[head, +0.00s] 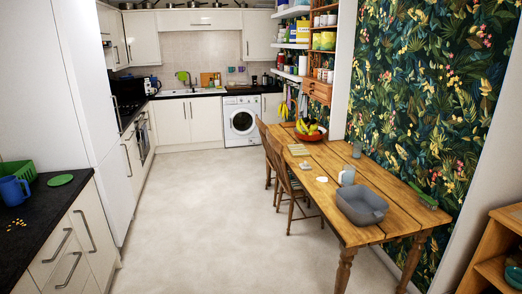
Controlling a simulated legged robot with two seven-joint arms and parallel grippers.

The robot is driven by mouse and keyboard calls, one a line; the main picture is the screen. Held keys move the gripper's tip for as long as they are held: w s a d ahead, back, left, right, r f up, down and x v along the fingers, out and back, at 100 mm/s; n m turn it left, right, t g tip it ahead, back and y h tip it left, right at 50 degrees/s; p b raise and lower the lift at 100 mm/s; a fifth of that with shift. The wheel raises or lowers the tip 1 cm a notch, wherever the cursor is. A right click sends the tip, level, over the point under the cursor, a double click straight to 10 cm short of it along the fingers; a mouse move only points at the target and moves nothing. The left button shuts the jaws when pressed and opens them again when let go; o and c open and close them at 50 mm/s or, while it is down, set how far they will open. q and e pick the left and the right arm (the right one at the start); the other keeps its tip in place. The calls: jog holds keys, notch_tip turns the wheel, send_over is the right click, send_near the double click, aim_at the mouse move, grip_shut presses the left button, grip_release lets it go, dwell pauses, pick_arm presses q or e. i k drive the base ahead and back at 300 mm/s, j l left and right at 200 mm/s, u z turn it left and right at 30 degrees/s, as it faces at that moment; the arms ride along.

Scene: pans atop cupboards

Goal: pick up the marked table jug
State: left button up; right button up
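A pale grey jug (347,176) stands on the wooden table (318,162) at the right, just behind a grey basin (361,205). It is small in the picture, and I cannot make out any mark on it. A smaller grey cup-like vessel (357,150) stands farther back on the table, near the wall. A blue jug (13,190) stands on the dark counter at the left, in front of a green crate. Neither of my grippers is in view.
Wooden chairs (284,171) stand along the table's left side. A fruit bowl (310,134) with bananas sits at its far end, and a green brush (424,196) lies near its right edge. The pale floor (205,220) left of the table is clear. A wooden shelf (494,262) stands at lower right.

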aim_at(347, 175)
jog(key=i+j+u, duration=0.1)
jog(key=i, duration=2.15)
jog(key=i+l+z, duration=0.1)
jog(key=i+z, duration=0.6)
jog(key=z, duration=0.2)
jog(key=i+j+z, duration=0.2)
jog(key=i+z, duration=0.25)
jog(key=i+j+z, duration=0.25)
jog(key=z, duration=0.25)
jog(key=i+j+z, duration=0.35)
jog(key=i+z, duration=0.2)
jog(key=k, duration=0.05)
